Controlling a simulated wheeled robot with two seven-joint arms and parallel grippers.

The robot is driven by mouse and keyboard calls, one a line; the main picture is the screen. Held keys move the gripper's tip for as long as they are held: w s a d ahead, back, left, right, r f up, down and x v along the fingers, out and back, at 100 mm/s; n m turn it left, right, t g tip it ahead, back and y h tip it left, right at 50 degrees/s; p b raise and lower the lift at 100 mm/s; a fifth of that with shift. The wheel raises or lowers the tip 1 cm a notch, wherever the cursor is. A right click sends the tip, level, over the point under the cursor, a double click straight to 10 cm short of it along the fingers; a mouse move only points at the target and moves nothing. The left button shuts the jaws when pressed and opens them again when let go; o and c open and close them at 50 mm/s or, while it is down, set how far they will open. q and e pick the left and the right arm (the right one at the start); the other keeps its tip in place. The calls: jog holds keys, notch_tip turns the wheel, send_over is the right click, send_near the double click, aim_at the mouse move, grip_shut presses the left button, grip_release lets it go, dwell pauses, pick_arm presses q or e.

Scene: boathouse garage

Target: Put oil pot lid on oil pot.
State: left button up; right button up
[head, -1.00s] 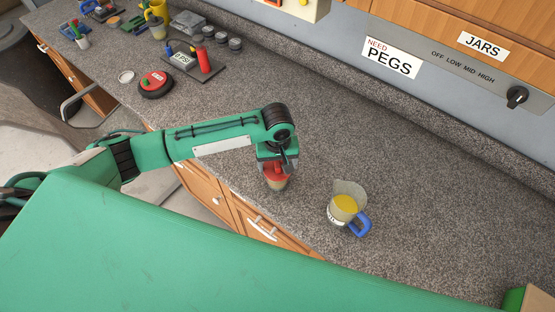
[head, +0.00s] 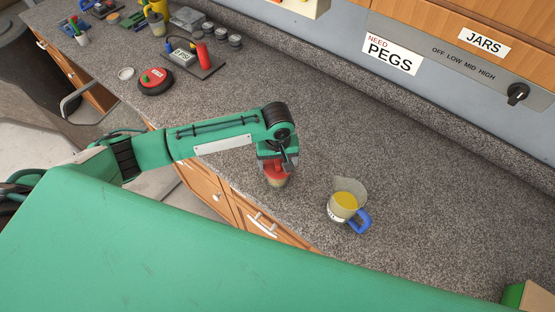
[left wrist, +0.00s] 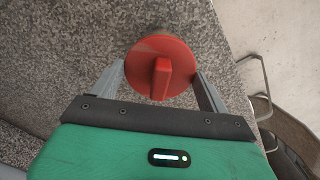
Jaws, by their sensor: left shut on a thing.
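The oil pot lid (left wrist: 173,49) is a red disc with a raised bar-shaped knob, seen from above in the left wrist view. My left gripper (left wrist: 160,82) is shut on it, with one finger at each side of the disc. My right gripper is not in view.
A clear jug (head: 346,201) of yellow liquid with a blue handle stands to the right on the speckled counter (head: 420,190). A round red and black item (head: 154,81) and a pump board (head: 190,60) are farther left. Counter space right of the jug is clear.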

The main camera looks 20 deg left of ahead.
pick_arm(q)
jog(key=shift+f, duration=0.25)
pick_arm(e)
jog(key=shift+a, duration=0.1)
pick_arm(q)
jog(key=o, duration=0.9)
jog(key=shift+c, duration=0.2)
jog(key=shift+o, duration=0.9)
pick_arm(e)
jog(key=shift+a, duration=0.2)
pick_arm(q)
jog(key=shift+r, duration=0.45)
notch_tip(320, 180, up, 13)
jog(key=b, duration=0.4)
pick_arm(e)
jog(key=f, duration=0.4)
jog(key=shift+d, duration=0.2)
pick_arm(q)
jog(key=shift+f, duration=0.1)
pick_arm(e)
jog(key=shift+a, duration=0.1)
